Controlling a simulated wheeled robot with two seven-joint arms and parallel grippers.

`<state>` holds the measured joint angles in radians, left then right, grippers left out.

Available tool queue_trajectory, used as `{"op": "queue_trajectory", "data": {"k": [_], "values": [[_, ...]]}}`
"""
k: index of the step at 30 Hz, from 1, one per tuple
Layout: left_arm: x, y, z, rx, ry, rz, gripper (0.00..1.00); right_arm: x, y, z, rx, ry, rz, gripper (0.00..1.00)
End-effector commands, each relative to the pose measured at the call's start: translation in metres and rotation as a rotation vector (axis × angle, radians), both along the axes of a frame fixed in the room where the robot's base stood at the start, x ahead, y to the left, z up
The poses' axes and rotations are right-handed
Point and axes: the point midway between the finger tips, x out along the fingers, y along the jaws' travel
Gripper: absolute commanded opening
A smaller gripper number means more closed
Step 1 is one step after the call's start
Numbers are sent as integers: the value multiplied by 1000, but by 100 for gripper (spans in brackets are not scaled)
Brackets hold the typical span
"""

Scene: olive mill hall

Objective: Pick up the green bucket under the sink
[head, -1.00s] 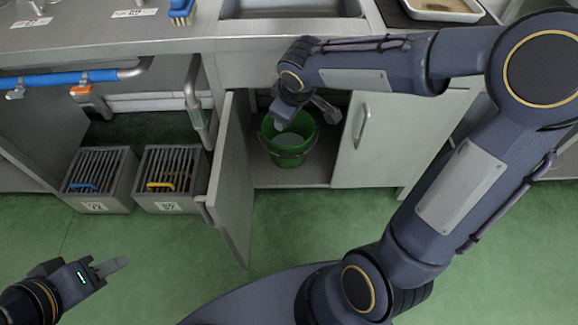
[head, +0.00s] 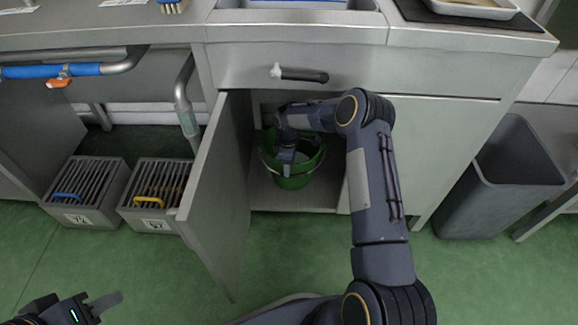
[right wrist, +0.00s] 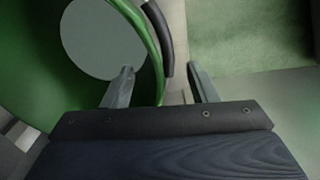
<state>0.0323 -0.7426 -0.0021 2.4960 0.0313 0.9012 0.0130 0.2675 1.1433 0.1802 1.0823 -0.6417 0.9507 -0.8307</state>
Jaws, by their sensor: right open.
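The green bucket (head: 293,183) stands upright on the floor of the open cabinet under the sink (head: 300,3). My right gripper (head: 288,168) is inside the cabinet at the bucket, and my forearm hides part of the rim. In the right wrist view the bucket (right wrist: 30,75) shows a grey round area inside and a dark handle grip (right wrist: 158,30) along its rim. My right gripper (right wrist: 161,70) is open there, one finger over the bucket's inside and the other outside, with rim and handle grip between. My left gripper (head: 104,302) is low at the left, away from the bucket; its jaw opening is unclear.
The cabinet door (head: 218,190) stands open left of the bucket. Two grated boxes (head: 80,217) (head: 148,222) stand on the floor further left. A grey bin (head: 462,212) stands right of the cabinet. A drawer handle (head: 303,75) is above the opening. The green floor in front is mostly clear.

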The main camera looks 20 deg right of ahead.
Motion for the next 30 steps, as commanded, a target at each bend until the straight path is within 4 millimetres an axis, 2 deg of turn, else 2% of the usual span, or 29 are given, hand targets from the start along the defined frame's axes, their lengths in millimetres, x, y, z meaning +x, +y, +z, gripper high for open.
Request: {"op": "queue_trajectory", "data": {"k": [1, 5, 13, 21, 30], "values": [[0, 0, -5, 0, 0, 0, 36, 0, 0, -9, 1, -1, 0, 53], [0, 0, -11, 0, 0, 0, 36, 0, 1, -19, 0, -2, 0, 53], [0, 0, -33, 0, 1, 0, 36, 0, 2, -58, 0, -1, -2, 53], [0, 0, -32, 0, 0, 0, 36, 0, 2, -60, 0, -4, -2, 53], [0, 0, -32, 0, 0, 0, 36, 0, 2, -60, 1, -3, -2, 14]]}}
